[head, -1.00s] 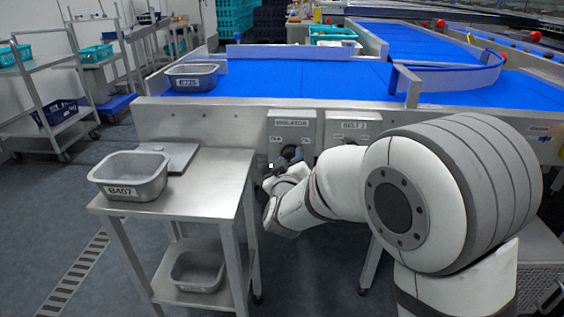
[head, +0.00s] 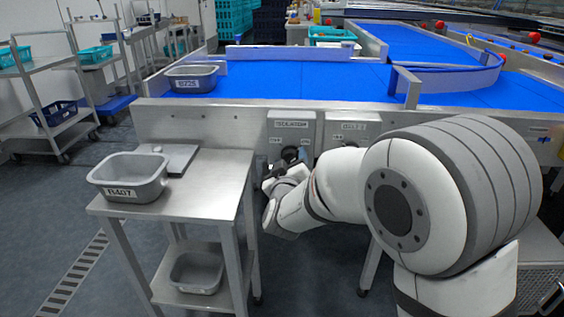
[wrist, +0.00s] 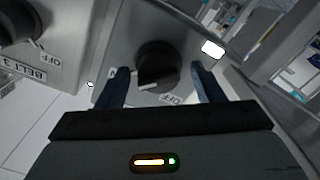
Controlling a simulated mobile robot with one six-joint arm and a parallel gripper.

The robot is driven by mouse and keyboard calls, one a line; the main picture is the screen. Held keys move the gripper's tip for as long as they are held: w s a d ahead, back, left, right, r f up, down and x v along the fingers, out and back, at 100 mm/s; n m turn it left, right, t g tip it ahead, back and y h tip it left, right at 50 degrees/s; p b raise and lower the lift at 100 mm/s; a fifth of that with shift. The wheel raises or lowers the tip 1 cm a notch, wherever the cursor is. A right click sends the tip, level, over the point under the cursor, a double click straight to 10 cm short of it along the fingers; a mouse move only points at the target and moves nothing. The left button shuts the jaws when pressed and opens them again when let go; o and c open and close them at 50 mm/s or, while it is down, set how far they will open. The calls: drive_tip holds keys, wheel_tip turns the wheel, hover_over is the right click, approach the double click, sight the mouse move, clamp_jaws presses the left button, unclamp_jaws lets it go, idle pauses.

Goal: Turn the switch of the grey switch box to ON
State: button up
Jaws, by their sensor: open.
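The grey switch box (head: 283,130), labelled as the isolator, is on the front of the conveyor frame. Its black rotary knob (wrist: 158,62) is in the middle of the wrist view. A white mark shows on the knob's lower edge, left of the OFF label (wrist: 172,99); the other label is mostly covered by a finger. I cannot tell exactly which position the mark points to. My gripper (wrist: 163,82) is open, with one dark blue finger on each side of the knob. I cannot tell whether they touch it. In the head view my arm partly hides the knob.
A second box, BELT 3 (head: 345,131), with its own knob (wrist: 18,22), sits close beside the isolator box. A steel table (head: 215,185) with a grey tub (head: 128,170) stands left of my arm. The blue conveyor (head: 300,80) runs behind the boxes.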

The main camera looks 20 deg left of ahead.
drive_tip(key=p+v, duration=0.2)
drive_tip(key=v, duration=0.5)
drive_tip(key=shift+s, duration=0.4)
drive_tip(key=d+r+m+g+p, duration=0.3)
drive_tip(key=d+r+g+p, duration=0.3)
drive_tip(key=d+r+p, duration=0.75)
drive_tip(key=s+d+r+m+g+h+p, duration=0.2)
drive_tip(key=s+d+r+m+g+p, duration=0.1)
drive_tip(key=s+d+r+p, duration=0.3)
drive_tip(key=s+d+r+m+g+h+p, duration=0.2)
drive_tip(key=s+d+r+g+p, duration=0.3)
drive_tip(key=s+d+p, duration=0.6)
wheel_tip(320, 180, up, 3)
drive_tip(key=s+d+m, duration=0.1)
drive_tip(key=s, duration=0.2)
drive_tip(key=shift+d+f+g, duration=0.2)
drive_tip(key=shift+d+g, duration=0.2)
